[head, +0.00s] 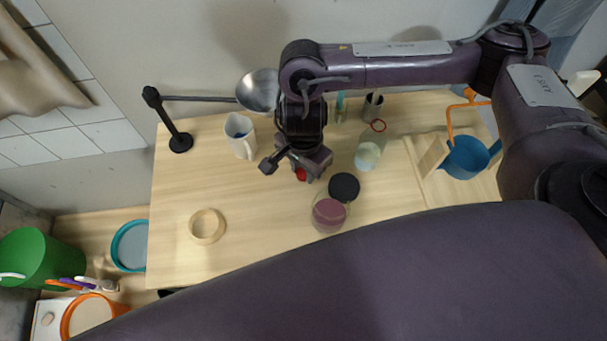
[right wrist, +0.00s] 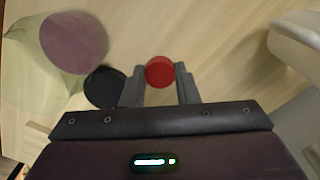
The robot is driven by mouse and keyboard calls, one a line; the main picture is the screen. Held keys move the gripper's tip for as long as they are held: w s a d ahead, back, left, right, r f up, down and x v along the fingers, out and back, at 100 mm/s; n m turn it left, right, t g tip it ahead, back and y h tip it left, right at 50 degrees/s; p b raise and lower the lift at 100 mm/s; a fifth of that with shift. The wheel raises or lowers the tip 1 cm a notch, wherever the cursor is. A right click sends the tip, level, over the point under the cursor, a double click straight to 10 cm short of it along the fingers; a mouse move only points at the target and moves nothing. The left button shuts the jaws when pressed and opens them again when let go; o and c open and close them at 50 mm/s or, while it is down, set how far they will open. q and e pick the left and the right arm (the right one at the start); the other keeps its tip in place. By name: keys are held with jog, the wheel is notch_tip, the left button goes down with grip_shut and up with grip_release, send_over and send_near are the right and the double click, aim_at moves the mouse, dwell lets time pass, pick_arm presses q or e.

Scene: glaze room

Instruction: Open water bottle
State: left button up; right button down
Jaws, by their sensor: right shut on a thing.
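My right gripper (head: 301,168) is over the middle of the wooden table, pointing down, and shut on a small red cap (head: 300,174). In the right wrist view the round red cap (right wrist: 159,72) sits between the two fingertips (right wrist: 160,84). Whether anything is beneath the cap is hidden. A clear bottle (head: 368,156) with pale contents and a red ring at its top stands to the right of the gripper, apart from it. My left gripper is not in view.
A clear jar with purple contents (head: 329,214) and a black disc (head: 344,187) are close in front of the gripper. A white pitcher (head: 240,136) and a lamp (head: 258,90) are left and behind. A wooden ring (head: 207,226) lies front left; a blue container (head: 465,158) is right.

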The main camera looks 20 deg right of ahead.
aim_at(304, 173)
notch_tip(304, 173, down, 3)
jog(key=shift+f+b, duration=0.1)
jog(key=shift+b, duration=0.25)
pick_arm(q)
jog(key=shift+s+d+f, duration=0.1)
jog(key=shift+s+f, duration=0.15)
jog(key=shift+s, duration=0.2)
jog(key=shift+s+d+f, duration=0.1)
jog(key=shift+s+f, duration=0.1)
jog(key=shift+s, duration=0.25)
pick_arm(e)
jog(key=shift+f, duration=0.2)
jog(key=shift+f, duration=0.15)
jog(key=c, duration=1.6)
grip_release()
jog(key=o, duration=0.5)
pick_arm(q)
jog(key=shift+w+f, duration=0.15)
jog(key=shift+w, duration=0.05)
